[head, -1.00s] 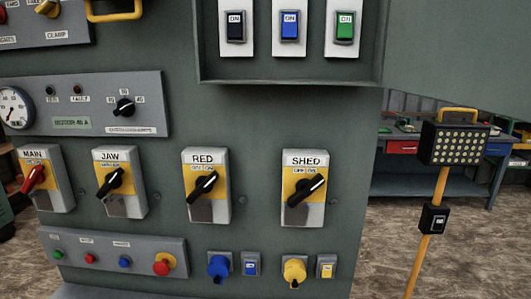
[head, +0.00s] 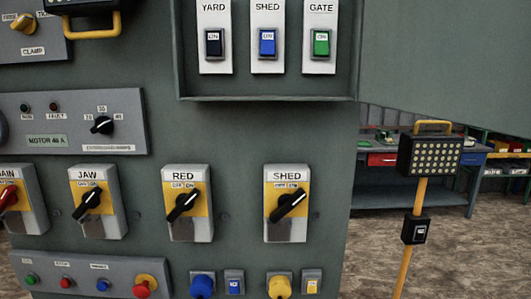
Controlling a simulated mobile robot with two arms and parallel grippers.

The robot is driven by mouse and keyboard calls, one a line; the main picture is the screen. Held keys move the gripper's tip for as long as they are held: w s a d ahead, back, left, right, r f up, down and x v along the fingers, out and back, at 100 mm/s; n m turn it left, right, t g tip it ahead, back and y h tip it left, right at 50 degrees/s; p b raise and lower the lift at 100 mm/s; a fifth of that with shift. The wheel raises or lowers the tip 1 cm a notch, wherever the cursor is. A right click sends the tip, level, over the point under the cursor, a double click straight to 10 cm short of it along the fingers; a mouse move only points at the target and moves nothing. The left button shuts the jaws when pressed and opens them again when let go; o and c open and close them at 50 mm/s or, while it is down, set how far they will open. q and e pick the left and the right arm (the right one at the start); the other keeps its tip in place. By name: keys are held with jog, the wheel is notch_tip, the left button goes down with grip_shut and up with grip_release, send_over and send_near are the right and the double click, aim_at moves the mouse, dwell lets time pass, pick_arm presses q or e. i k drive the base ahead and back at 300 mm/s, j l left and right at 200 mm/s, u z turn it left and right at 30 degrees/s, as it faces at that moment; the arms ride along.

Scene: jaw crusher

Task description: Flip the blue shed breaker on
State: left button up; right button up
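The blue breaker (head: 267,45) is a rocker on a white plate labelled SHED, in the recessed box at the top of the head view. It sits between a black rocker (head: 214,45) labelled YARD and a green rocker (head: 321,44) labelled GATE. All three carry the word ON on their upper part. I cannot tell which way the blue rocker is tipped. Neither of my grippers is in view.
The box's lower lip (head: 268,98) juts out below the breakers. A separate rotary switch labelled SHED (head: 288,205) is lower on the panel, beside the RED switch (head: 186,205). A lamp on a yellow stand (head: 430,155) is at right, before a workbench (head: 415,190).

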aim_at(267, 38)
jog(key=i+l+u, duration=0.1)
jog(key=l+u, duration=0.35)
jog(key=l, duration=0.75)
jog(key=k+l+u, duration=0.1)
jog(key=l+u, duration=0.35)
jog(key=l, duration=0.65)
jog(key=k+j, duration=0.4)
jog(key=j, duration=0.1)
